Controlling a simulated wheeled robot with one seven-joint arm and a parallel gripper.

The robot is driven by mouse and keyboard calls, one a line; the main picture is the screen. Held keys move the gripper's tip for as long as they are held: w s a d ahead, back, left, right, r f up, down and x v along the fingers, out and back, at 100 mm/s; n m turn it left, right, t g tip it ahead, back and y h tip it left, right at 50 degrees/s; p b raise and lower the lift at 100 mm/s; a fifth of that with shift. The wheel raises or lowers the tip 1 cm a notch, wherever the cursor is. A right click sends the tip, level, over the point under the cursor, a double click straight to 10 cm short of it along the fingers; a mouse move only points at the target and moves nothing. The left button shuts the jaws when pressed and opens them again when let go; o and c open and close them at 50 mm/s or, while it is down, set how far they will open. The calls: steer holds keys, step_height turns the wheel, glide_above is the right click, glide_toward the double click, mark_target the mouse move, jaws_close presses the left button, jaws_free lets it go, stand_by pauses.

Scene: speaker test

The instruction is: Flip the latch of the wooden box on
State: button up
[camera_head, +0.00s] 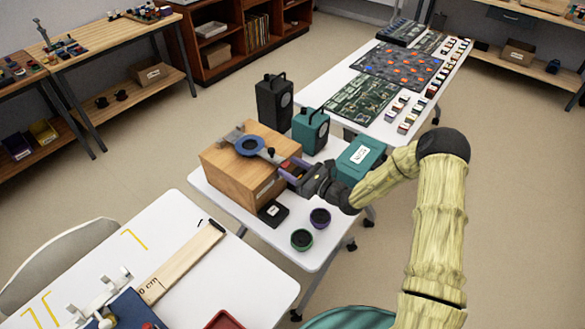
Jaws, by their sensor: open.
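The wooden box (226,178) stands on a white table in the middle of the view. A blue ring-shaped part (250,146) and a grey metal piece (232,134) sit on its top. I cannot make out clearly which fitting is the latch, or its position. My gripper (288,168) is at the right side of the box, with its purple fingers open and pointing left toward it. Some small dark and reddish detail shows between the fingers. I cannot tell whether they touch the box. My gripper and wrist hide part of the box's right side.
A teal speaker (310,131) and a black one (274,101) stand behind the box. A teal box (360,159) lies behind my wrist. A small black block (273,212), a purple cup (320,218) and a green cup (302,239) are in front. Another white table (215,285) is nearer.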

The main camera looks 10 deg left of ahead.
mark_target(286, 166)
jaws_close()
steer(key=f+y+b, duration=0.1)
steer(key=b, duration=0.1)
steer(key=d+t+y+b, duration=0.1)
steer(key=b, duration=0.1)
steer(key=s+f+t+y+b, duration=0.1)
steer(key=b, duration=0.1)
steer(key=shift+d+f, duration=0.3)
steer(key=shift+d+t+y+b, duration=0.1)
steer(key=shift+t+y+b, duration=0.25)
steer(key=shift+t+y, duration=0.05)
steer(key=shift+r, duration=0.15)
